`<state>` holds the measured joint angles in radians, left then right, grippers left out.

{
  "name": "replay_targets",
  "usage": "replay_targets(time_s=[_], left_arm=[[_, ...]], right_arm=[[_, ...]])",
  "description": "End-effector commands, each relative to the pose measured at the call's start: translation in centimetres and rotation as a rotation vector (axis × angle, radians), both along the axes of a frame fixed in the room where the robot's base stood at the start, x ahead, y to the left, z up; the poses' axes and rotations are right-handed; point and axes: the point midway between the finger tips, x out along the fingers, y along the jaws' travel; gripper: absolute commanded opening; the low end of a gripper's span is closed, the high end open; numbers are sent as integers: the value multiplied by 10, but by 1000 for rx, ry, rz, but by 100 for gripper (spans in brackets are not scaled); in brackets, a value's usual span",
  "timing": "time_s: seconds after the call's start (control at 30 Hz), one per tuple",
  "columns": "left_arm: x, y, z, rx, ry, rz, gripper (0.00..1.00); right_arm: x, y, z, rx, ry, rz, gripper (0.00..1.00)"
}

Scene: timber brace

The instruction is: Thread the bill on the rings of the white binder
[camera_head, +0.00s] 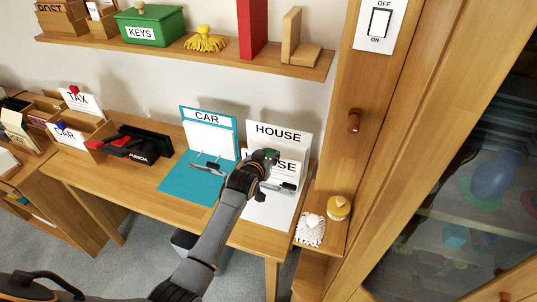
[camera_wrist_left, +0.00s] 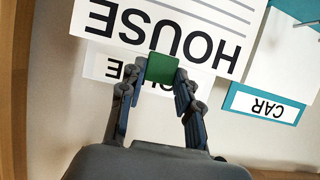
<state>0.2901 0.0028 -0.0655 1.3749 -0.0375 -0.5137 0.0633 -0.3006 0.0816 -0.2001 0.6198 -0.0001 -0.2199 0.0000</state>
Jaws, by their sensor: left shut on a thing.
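The white binder (camera_head: 266,216) stands open on the desk, its upright cover labelled HOUSE (camera_head: 280,132) at the back and its other cover flat in front. Its metal rings (camera_head: 287,187) show near the fold, partly behind my gripper. The bill (camera_head: 289,167), a white sheet printed HOUSE with lines, is in front of the upright cover. It also shows in the left wrist view (camera_wrist_left: 170,28). My left gripper (camera_head: 269,157) is shut on the bill's green tab (camera_wrist_left: 161,68) and holds the sheet above the rings. Whether the sheet touches the rings is hidden.
A teal CAR binder (camera_head: 180,184) stands open just left of the white one. A black hole punch (camera_head: 138,146) and wooden trays with TAX and CAR cards (camera_head: 80,102) lie further left. A shelf (camera_head: 307,66) hangs above; a wooden post (camera_head: 342,120) rises at right.

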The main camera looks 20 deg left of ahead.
Motion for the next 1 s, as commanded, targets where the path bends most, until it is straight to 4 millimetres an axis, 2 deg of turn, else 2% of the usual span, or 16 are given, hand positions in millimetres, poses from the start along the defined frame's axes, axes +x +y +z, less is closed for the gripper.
replay_targets(time_s=[1.0], left_arm=[[14,-1,0,0,-2,0,0]], right_arm=[[0,3,-7,3,0,-2,40]])
